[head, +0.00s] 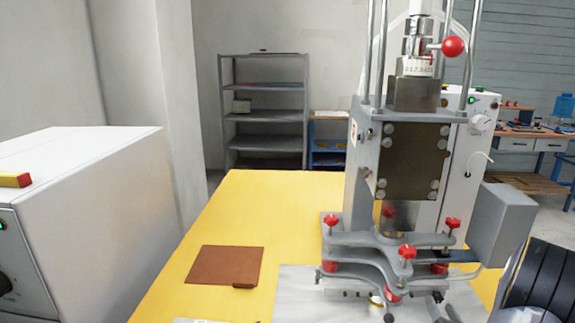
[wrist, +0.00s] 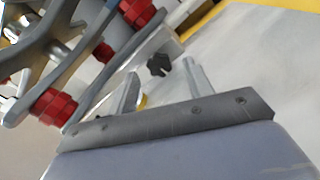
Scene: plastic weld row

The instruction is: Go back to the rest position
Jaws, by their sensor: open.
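My gripper (wrist: 161,70) shows in the wrist view with its two pale fingers spread apart. It is open, and no held thing is seen between the fingers. The welding machine (head: 410,160), with red knobs and grey clamp plates, stands on the yellow table (head: 280,200). Its grey plates and red collars (wrist: 52,105) fill the left of the wrist view, close beside the fingers. A black knob (wrist: 159,65) lies just beyond the fingertips. A small yellowish part (wrist: 142,101) shows by the left finger, mostly hidden. I cannot make out my gripper in the head view.
A brown mat (head: 225,265) lies on the table left of the machine. A white cabinet (head: 90,200) stands at the left. A grey shelf (head: 265,116) stands at the back. The yellow table's far part is clear. A workbench (head: 530,140) stands at the back right.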

